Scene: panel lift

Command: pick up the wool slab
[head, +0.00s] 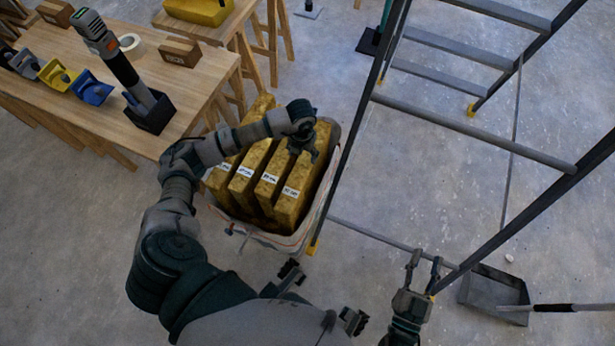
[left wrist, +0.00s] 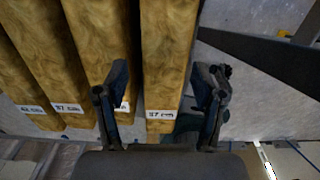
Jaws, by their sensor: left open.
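Several yellow-brown wool slabs stand upright side by side in an open pale bag (head: 247,231) on the floor, each with a white label. My left gripper (head: 303,150) is open above the top of the rightmost wool slab (head: 293,200). In the left wrist view the left gripper's fingers (left wrist: 167,78) lie one on each side of that slab (left wrist: 166,50), whose label seems to read 37 cm. I cannot tell how deep the fingertips reach. My right gripper (head: 425,265) is open and empty, low at the right.
A ladder (head: 470,127) stands close to the bag's right side. A wooden workbench (head: 185,95) at the left holds a tool in a dark holder (head: 150,112), a tape roll and small boxes. A grey dustpan (head: 492,290) lies at the lower right.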

